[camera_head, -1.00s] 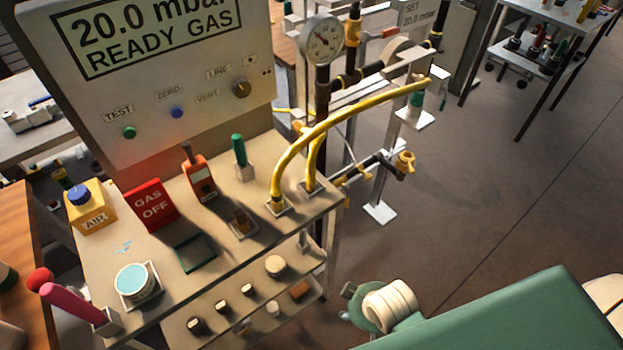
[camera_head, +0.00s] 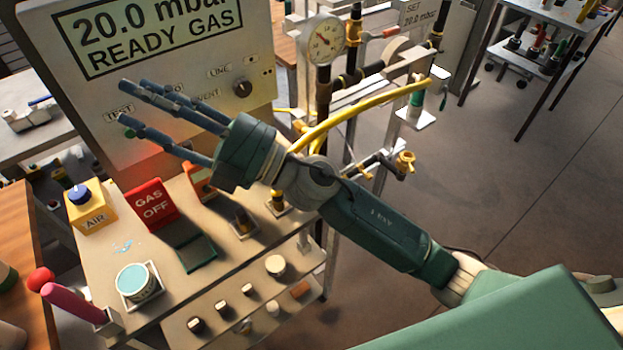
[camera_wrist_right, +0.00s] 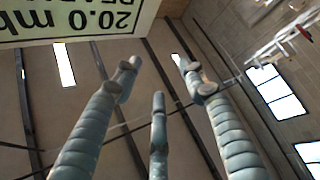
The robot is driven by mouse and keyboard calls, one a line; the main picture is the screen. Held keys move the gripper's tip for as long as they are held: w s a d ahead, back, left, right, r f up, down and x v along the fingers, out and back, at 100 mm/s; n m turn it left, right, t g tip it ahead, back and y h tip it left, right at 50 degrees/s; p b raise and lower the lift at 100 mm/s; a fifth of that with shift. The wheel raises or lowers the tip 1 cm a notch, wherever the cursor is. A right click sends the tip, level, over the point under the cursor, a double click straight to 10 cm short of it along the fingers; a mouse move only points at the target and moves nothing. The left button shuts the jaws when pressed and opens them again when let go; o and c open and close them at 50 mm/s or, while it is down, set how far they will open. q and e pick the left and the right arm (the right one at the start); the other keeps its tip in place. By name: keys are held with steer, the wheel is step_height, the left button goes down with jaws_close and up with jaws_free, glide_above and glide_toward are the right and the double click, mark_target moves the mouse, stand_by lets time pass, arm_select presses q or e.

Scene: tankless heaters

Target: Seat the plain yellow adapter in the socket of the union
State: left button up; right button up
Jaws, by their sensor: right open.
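My right gripper (camera_head: 124,100) has its fingers spread and empty, in front of the grey panel above the bench, pointing left. In the right wrist view its fingers (camera_wrist_right: 160,78) are apart with nothing between them. A yellow, brass-like fitting (camera_head: 405,162) sits at the end of a dark pipe, right of the bench. I cannot tell whether it is the plain adapter or part of the union. Yellow hose (camera_head: 370,106) arches over toward the pipe rack; my right arm hides part of it. My left gripper is out of view.
The bench holds a yellow AIR box (camera_head: 91,206), a red GAS OFF sign (camera_head: 150,203), a tin with a pale blue top (camera_head: 134,282) and a dark green tray (camera_head: 196,252). A gauge (camera_head: 323,39) stands behind my arm.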

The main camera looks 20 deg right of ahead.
steer(key=s+a+f+n+g, duration=0.3)
steer(key=s+a+n+g, duration=0.15)
steer(key=n+g, duration=0.3)
step_height(320, 180, down, 12)
steer(key=s+r+n+g+h, duration=0.1)
steer(key=s+n+g+h, duration=0.1)
steer(key=n+g+h, duration=0.3)
steer(key=w+d+f+m+t+h, duration=0.1)
steer(key=w+d+f+h, duration=0.45)
steer(key=d, duration=0.35)
steer(key=w+d+f+m+t+h, duration=0.1)
steer(key=w+d+f+m+h, duration=0.1)
steer(key=w+d+f+h, duration=0.5)
steer(key=d+r+m+h, duration=0.2)
steer(key=d+r+h, duration=0.15)
steer(key=d, duration=0.95)
steer(key=shift+n, duration=0.25)
steer(key=f+p, duration=0.1)
steer(key=f, duration=0.2)
steer(key=w+d+f+p, duration=0.1)
steer(key=f, duration=0.1)
steer(key=d+f+p, duration=0.1)
steer(key=f+p, duration=0.1)
steer(key=f, duration=0.1)
steer(key=shift+w+d+f, duration=0.1)
steer(key=shift+w+f, duration=0.15)
steer(key=shift+f, duration=0.1)
steer(key=shift+f+t, duration=0.25)
steer(key=shift+f, duration=0.05)
jaws_close()
